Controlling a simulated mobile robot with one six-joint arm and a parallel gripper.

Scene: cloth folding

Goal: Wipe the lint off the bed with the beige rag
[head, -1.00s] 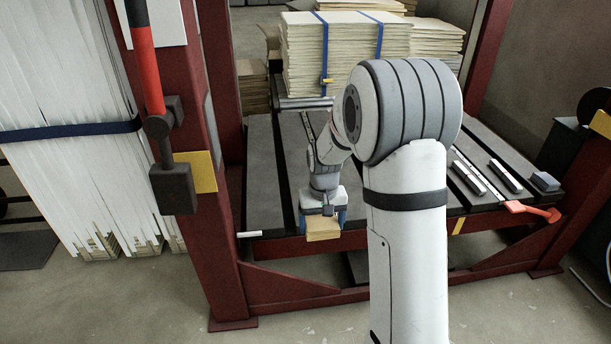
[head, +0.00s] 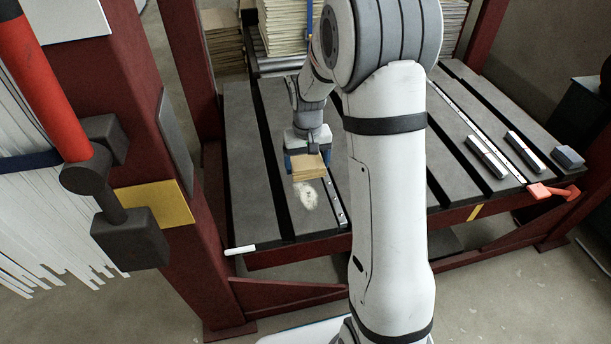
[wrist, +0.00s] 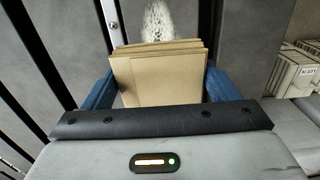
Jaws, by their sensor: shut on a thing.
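My gripper (head: 308,162) is shut on the beige rag (head: 307,169), a folded, layered pad held between blue fingers. The rag also shows in the wrist view (wrist: 158,80), filling the space between the fingers. A pale patch of lint (head: 307,196) lies on the dark grey bed (head: 262,208), just in front of the rag in the head view. The lint also shows in the wrist view (wrist: 157,22), just beyond the rag's top edge. I cannot tell whether the rag touches the bed. My arm hides the middle of the bed.
Dark slots run along the bed, with a metal strip beside the lint. Metal bars (head: 487,156) and a red lever (head: 552,192) are at the right. A white stick (head: 240,250) lies at the front left edge. A red post (head: 165,150) stands left. Stacked sheets (head: 285,30) are behind.

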